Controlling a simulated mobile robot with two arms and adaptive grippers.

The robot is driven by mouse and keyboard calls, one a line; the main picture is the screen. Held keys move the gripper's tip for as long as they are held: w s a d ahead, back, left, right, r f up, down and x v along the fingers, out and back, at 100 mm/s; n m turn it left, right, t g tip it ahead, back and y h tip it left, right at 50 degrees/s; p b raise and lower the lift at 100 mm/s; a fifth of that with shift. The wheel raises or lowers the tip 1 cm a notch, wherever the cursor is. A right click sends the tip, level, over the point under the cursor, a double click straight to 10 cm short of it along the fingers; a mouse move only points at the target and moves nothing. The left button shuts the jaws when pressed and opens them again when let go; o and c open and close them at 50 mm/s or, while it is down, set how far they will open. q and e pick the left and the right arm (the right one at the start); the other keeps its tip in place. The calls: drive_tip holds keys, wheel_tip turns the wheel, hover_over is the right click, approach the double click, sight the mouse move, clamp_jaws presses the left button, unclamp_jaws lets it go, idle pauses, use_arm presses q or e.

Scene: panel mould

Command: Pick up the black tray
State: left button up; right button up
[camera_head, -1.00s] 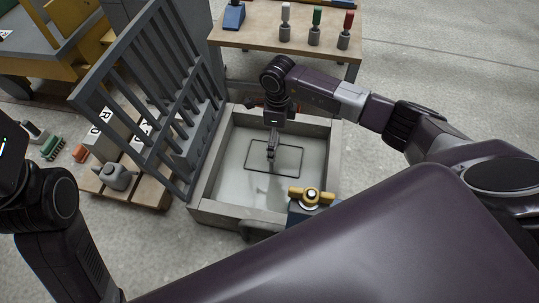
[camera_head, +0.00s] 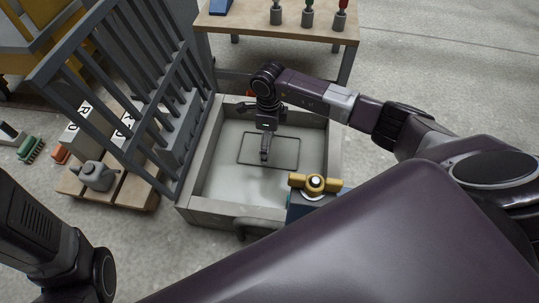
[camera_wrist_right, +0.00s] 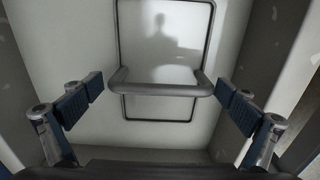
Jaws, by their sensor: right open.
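The black tray (camera_head: 280,168) shows as a thin dark rectangular rim with a pale, shiny inside, lying in a shallow grey box. Its rim also shows in the right wrist view (camera_wrist_right: 119,45). A thick dark grey handle bar (camera_wrist_right: 165,87) crosses it there and seems to stand nearer the camera than the rim. My right gripper (camera_head: 264,156) points down over the tray in the head view. In the wrist view its two blue-padded fingers are spread left and right of the handle bar, apart from it. My left gripper is out of the picture; only my left arm shows.
The box has raised concrete-like walls (camera_head: 225,213). A tall grey barred rack (camera_head: 125,95) leans at its left. A yellow-topped valve-like part (camera_head: 314,184) stands at its front right corner. A wooden table (camera_head: 290,32) is behind; a low pallet (camera_head: 135,190) holds a grey can.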

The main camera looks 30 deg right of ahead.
drive_tip(key=shift+f+b, duration=0.3)
drive_tip(key=shift+f, duration=0.1)
wheel_tip(320, 180, down, 4)
drive_tip(key=b, duration=0.4)
drive_tip(key=shift+d+f, duration=0.1)
drive_tip(key=shift+d, duration=0.05)
drive_tip(key=shift+c, duration=0.4)
drive_tip(key=c, duration=1.2)
drive_tip(key=shift+w, duration=0.1)
drive_tip(key=shift+c, duration=1.3)
drive_tip(key=shift+r, duration=0.2)
